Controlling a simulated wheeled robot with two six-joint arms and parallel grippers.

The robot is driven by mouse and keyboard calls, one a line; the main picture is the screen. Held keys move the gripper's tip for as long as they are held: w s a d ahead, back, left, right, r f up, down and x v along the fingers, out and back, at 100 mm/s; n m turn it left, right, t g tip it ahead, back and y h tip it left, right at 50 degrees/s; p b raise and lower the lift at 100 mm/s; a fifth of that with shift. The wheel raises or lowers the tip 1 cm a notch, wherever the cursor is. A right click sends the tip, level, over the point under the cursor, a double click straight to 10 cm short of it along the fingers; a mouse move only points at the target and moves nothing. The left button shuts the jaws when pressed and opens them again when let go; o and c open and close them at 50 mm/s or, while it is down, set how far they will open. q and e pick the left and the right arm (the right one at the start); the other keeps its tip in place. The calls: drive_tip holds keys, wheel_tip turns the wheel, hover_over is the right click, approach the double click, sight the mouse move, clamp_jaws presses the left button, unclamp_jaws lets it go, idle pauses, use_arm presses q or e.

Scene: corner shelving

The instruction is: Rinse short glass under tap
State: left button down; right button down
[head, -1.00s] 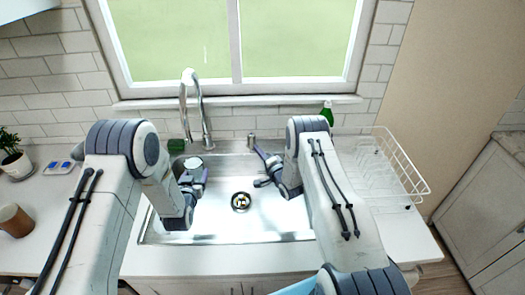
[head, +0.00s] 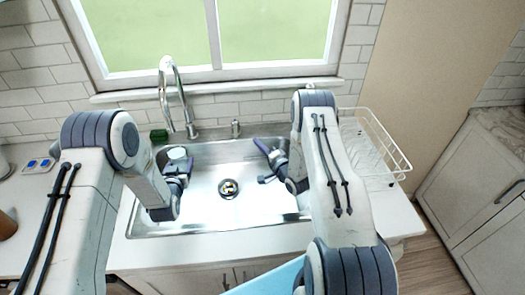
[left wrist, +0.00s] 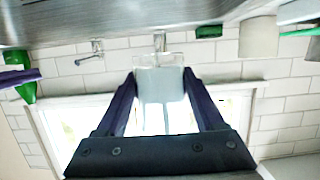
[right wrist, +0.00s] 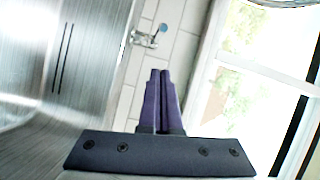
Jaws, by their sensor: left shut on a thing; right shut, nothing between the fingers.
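The short glass (head: 177,154) is clear and pale, in my left gripper (head: 176,166) over the left part of the sink (head: 205,155). In the left wrist view, which is upside down, the fingers are shut on both sides of the glass (left wrist: 160,84). The chrome tap (head: 167,92) stands behind the sink, its spout above and close to the glass. I cannot tell whether the spout is exactly over it, and no running water is clear. My right gripper (head: 262,148) is shut and empty over the right of the sink; its fingers (right wrist: 164,88) meet in the right wrist view.
A white dish rack (head: 375,150) stands on the right. A green bottle (left wrist: 22,88) shows in the left wrist view. The sink basin around the drain (head: 228,189) is free.

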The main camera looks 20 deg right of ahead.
use_arm(q)
drive_tip(key=shift+r, duration=0.1)
use_arm(e)
drive_tip(key=shift+s+a+r, duration=0.1)
drive_tip(key=shift+s+a, duration=0.05)
drive_tip(key=shift+s, duration=1.75)
use_arm(q)
drive_tip(key=s+a, duration=0.3)
drive_tip(key=s, duration=0.4)
drive_tip(key=shift+a, duration=0.35)
use_arm(e)
drive_tip(key=shift+r, duration=0.1)
use_arm(q)
drive_tip(key=shift+s, duration=0.1)
idle(0.3)
drive_tip(key=s+a+r+p, duration=0.2)
drive_tip(key=s+r, duration=0.2)
drive_tip(key=shift+s+a, duration=0.15)
drive_tip(key=shift+a, duration=0.05)
use_arm(e)
drive_tip(key=shift+r, duration=1)
idle(0.6)
